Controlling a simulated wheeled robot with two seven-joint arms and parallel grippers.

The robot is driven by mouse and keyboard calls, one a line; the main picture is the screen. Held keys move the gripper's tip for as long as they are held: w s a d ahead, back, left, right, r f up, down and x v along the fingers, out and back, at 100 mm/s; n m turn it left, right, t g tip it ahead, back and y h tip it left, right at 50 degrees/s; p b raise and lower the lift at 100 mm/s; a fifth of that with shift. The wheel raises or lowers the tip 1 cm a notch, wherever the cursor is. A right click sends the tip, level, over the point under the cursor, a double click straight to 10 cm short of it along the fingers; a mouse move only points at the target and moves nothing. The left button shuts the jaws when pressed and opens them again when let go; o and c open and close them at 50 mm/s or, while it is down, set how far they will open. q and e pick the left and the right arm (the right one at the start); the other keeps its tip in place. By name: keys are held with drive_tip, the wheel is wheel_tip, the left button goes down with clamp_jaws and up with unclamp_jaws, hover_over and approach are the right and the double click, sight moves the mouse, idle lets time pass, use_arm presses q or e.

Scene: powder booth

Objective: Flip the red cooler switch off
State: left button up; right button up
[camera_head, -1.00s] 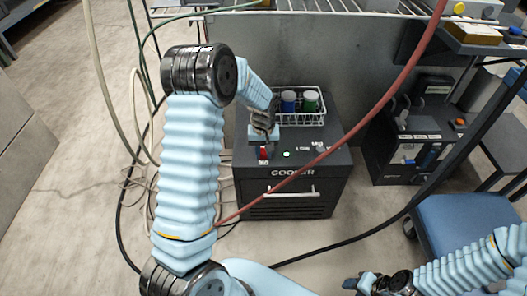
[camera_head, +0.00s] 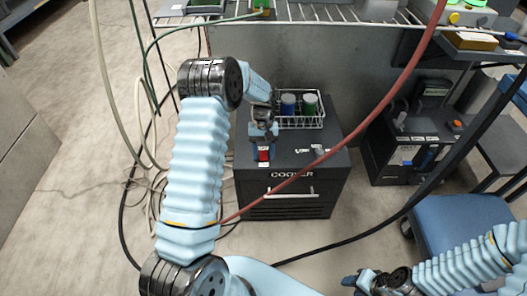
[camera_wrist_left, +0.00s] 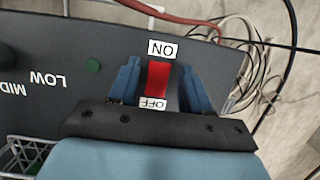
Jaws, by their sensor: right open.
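The red cooler switch (camera_wrist_left: 158,80) sits between an ON label and an OFF label on the cooler's dark top. It also shows in the head view (camera_head: 264,155). My left gripper (camera_head: 264,138) is over the switch. In the left wrist view its two blue fingers (camera_wrist_left: 160,88) stand apart, one on each side of the switch, with narrow gaps visible. The cooler (camera_head: 295,204) has a round green indicator (camera_wrist_left: 93,65) that looks dark. My right gripper (camera_head: 352,283) is open and empty at the lower edge, far from the cooler.
A white wire basket (camera_head: 302,122) with a blue-sided and a green-sided jar stands at the back of the cooler's top. A red hose (camera_head: 375,110) crosses in front of the cooler. Another dark unit (camera_head: 405,150) and a blue seat (camera_head: 465,222) are at right.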

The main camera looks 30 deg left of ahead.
sight(263, 151)
use_arm(q)
drive_tip(key=v, duration=1.3)
drive_tip(key=shift+r, duration=0.45)
